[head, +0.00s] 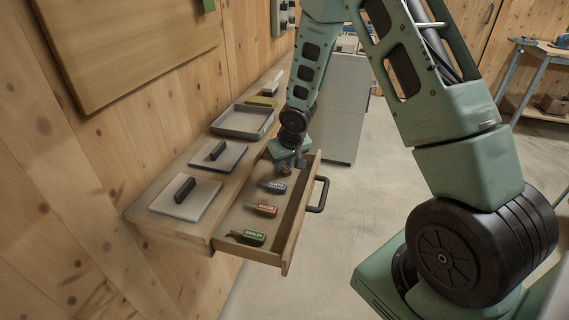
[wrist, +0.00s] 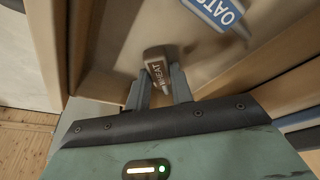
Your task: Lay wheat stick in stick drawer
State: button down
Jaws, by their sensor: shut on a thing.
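The stick drawer (head: 293,232) is pulled open from the bench, and its wooden wall also shows in the wrist view (wrist: 263,88). My gripper (wrist: 158,92) is shut on the wheat stick (wrist: 157,66), a grey-brown stick with a brown label partly covered by the fingers. In the head view my gripper (head: 289,166) is at the drawer's far end, and the stick is mostly hidden there. The stick is over or on the drawer floor; I cannot tell if it touches. The blue-labelled oats stick (head: 272,186) lies beside it, also in the wrist view (wrist: 222,14).
The orange-labelled maize stick (head: 262,210) and green-labelled barley stick (head: 247,237) lie nearer in the drawer. A black handle (head: 319,194) sticks out from its front. On the bench stand two handled plates (head: 187,198) (head: 215,156) and a grey tray (head: 243,122).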

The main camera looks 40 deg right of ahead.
jog(key=c, duration=1.2)
grip_release()
jog(key=shift+c, duration=0.2)
jog(key=p+v, duration=0.3)
jog(key=v, duration=0.9)
jog(key=s+a+r+n+g, duration=0.1)
jog(key=s+a+r+n, duration=0.15)
jog(key=s+a, duration=0.45)
jog(key=s+a+r+n+g, duration=0.1)
jog(key=s+a+r+n, duration=0.2)
jog(key=a, duration=0.8)
jog(key=s+a+r+n, duration=0.1)
jog(key=s+a, duration=0.1)
jog(key=s, duration=0.3)
jog(key=s+a+r+n+g, duration=0.1)
jog(key=s+a, duration=0.2)
jog(key=s, duration=0.3)
jog(key=s+a+r+n+y, duration=0.1)
jog(key=s+a, duration=0.1)
jog(key=s, duration=0.4)
jog(key=shift+a+n+g, duration=0.3)
jog(key=shift+n+g, duration=0.05)
jog(key=shift+g, duration=0.05)
jog(key=shift+r, duration=0.1)
